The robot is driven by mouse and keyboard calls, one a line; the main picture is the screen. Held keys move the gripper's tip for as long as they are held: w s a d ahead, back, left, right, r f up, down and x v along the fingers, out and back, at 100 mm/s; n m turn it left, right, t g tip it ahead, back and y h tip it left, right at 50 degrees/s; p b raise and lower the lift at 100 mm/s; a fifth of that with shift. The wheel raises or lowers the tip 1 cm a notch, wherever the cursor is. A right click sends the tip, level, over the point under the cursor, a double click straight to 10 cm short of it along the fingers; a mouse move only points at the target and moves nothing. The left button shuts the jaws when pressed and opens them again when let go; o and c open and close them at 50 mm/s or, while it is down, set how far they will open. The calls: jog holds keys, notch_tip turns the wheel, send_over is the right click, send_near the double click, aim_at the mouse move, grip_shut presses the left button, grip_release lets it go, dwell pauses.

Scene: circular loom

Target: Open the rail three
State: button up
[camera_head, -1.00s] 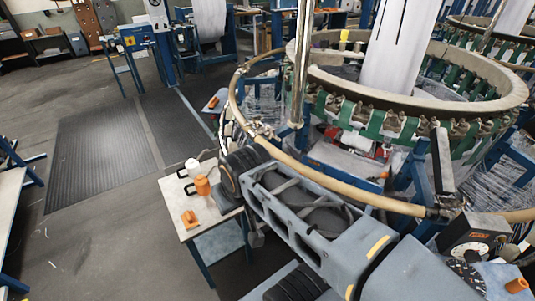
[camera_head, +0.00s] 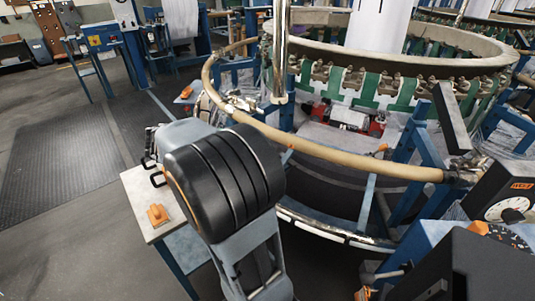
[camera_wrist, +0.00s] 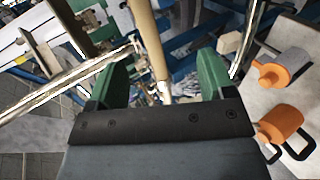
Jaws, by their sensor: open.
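The tan curved rail (camera_head: 330,155) runs around the front of the circular loom, with a metal joint (camera_head: 232,103) at its left and another fitting (camera_head: 462,172) at its right end. No number shows on it, so I cannot tell which section is rail three. In the wrist view a tan rail (camera_wrist: 149,40) runs down between the green fingers of my open gripper (camera_wrist: 162,78). I cannot tell whether it lies between the fingertips or beyond them. The jaws hold nothing visible. In the head view my arm hides the gripper.
A small table (camera_head: 140,190) with an orange object (camera_head: 157,214) stands at the left of my arm. A chrome post (camera_head: 279,50) rises by the rail. A dial box (camera_head: 510,200) is at right.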

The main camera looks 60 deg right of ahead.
aim_at(268, 131)
jog(key=w+d+f+g+h+b, duration=0.1)
jog(key=w+d+f+h+b, duration=0.1)
jog(key=d+f+h+b, duration=0.3)
jog(key=w+d+f+g+h+b, duration=0.1)
jog(key=w+d+f+b, duration=0.1)
jog(key=d+f+b, duration=0.3)
jog(key=x, duration=0.5)
jog(key=r+p+x, duration=0.1)
jog(key=x, duration=0.4)
jog(key=p+x, duration=0.1)
jog(key=x, duration=0.3)
jog(key=shift+s+d+r, duration=0.25)
jog(key=shift+d, duration=0.1)
jog(key=shift+m, duration=0.3)
